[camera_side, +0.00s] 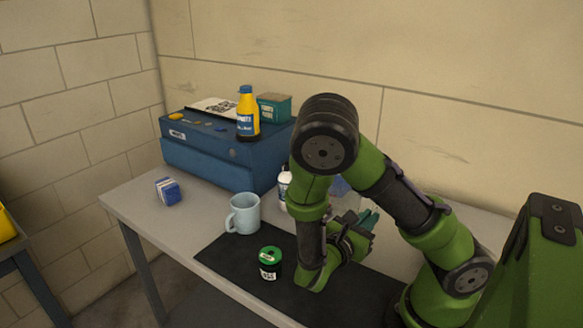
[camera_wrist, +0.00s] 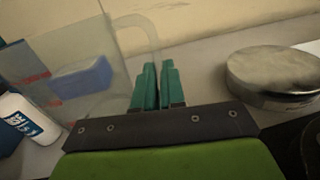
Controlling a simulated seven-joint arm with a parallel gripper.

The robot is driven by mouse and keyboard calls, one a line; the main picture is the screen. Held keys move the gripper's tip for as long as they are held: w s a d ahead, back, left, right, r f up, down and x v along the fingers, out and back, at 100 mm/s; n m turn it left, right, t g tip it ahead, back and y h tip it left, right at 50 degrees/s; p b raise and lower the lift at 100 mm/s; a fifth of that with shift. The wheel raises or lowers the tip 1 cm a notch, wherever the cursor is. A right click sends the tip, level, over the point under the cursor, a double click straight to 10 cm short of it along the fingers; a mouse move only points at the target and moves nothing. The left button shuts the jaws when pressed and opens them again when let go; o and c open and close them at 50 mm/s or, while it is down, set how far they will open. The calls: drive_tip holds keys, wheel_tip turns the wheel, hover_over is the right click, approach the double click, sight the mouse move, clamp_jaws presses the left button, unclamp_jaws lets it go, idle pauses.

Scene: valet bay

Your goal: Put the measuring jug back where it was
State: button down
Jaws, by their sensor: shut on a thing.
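The measuring jug (camera_wrist: 85,45) is clear plastic with red marks on its wall, at the left of the wrist view. Its looped handle runs down to my gripper (camera_wrist: 158,85), whose green fingers are shut on it. In the side view the jug (camera_side: 345,194) shows only in part behind my arm, with my gripper (camera_side: 367,221) close beside it. The jug looks roughly upright. Its base is hidden, so I cannot tell whether it touches the bench.
A white bottle (camera_wrist: 28,118) stands left of the jug, and a round metal tin (camera_wrist: 275,72) right of my fingers. A blue block (camera_wrist: 82,77) shows through the jug. A pale mug (camera_side: 243,214) and green-lidded tin (camera_side: 270,262) stand nearer the front, by the dark mat (camera_side: 222,256).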

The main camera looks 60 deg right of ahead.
drive_tip(key=shift+f, duration=2.35)
drive_tip(key=c, duration=1.2)
unclamp_jaws()
drive_tip(key=shift+f, duration=0.1)
drive_tip(key=shift+f, duration=0.1)
